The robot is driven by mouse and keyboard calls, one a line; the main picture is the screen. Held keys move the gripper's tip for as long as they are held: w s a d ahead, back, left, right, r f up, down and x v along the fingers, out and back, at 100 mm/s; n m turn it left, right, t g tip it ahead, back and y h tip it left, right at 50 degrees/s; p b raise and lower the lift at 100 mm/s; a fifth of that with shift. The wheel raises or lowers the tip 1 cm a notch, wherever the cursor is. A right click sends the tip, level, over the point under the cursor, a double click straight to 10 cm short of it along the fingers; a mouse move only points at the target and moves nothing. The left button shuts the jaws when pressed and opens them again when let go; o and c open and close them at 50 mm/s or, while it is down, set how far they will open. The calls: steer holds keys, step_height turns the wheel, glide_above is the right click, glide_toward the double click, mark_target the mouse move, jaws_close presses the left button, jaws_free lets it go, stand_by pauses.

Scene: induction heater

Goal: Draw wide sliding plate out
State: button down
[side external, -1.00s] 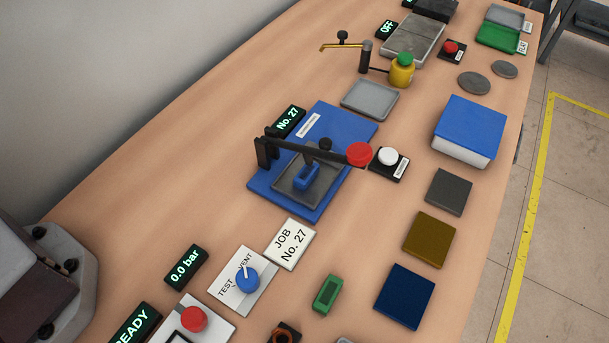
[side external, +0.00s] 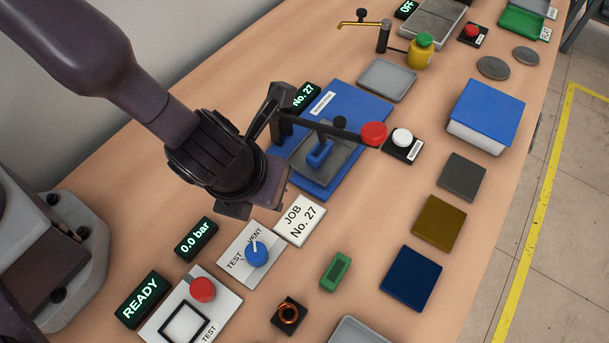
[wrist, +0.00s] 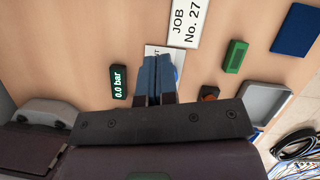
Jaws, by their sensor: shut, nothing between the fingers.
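No plate is labelled as the wide sliding plate, and I cannot tell which one it is. My gripper (side external: 252,208) is above the bench near the TEST/VENT panel and JOB card. In the wrist view, its fingers (wrist: 158,78) are together and empty, covering much of the TEST/VENT panel.
A yellow bottle (side external: 420,52) and brass spout are at the back. Bare bench lies between them.

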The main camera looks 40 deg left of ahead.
mark_target(320, 168)
steer(key=w+f+m, duration=0.1)
steer(key=f, duration=0.2)
steer(key=w+f+m, duration=0.1)
steer(key=w+f, duration=0.1)
steer(key=f, duration=0.1)
steer(key=w+d+f+m, duration=0.1)
steer(key=f, duration=0.2)
steer(key=shift+w+d+h, duration=0.1)
steer(key=shift+w+h, duration=0.15)
steer(key=shift+h, duration=0.15)
steer(key=w, duration=0.2)
steer(key=shift+w+r, duration=0.15)
steer(key=shift+w, duration=0.85)
steer(key=shift+w, duration=1.95)
